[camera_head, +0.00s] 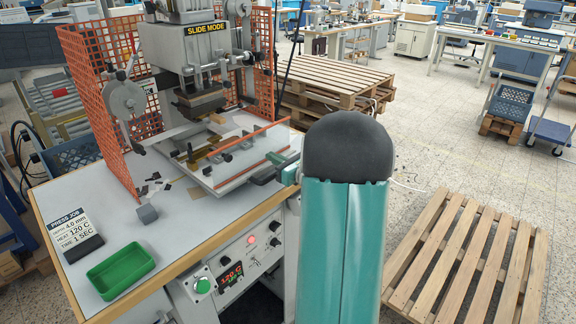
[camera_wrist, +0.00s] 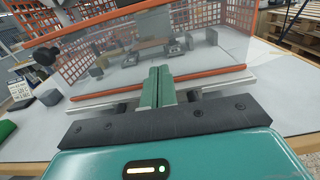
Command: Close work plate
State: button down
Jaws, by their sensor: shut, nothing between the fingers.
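The work plate (camera_head: 204,182) is a light slide-out plate under the stamping press (camera_head: 200,60), with clamps and small fittings on it. A clear guard with orange edges (camera_head: 252,152) stands tilted over its front; it spans the wrist view (camera_wrist: 215,58). My gripper (camera_wrist: 157,74) is shut and empty, its two green fingers together at the lower orange edge of the guard. Whether they touch it I cannot tell. In the head view my teal arm hides most of the gripper, which is at the plate's right front side. A dark handle (camera_head: 264,175) sits beside it.
A green tray (camera_head: 121,270), a job card (camera_head: 72,232) and a small grey block (camera_head: 147,213) lie on the bench's left part. Orange mesh guards (camera_head: 100,105) flank the press. A control panel (camera_head: 240,265) is on the bench front. Wooden pallets (camera_head: 480,262) lie to the right.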

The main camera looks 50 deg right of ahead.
jog(key=shift+w+a, duration=0.1)
jog(key=shift+w, duration=1)
jog(key=w, duration=1.2)
jog(key=shift+a, duration=0.2)
jog(key=shift+w+r, duration=0.15)
jog(key=shift+a, duration=0.1)
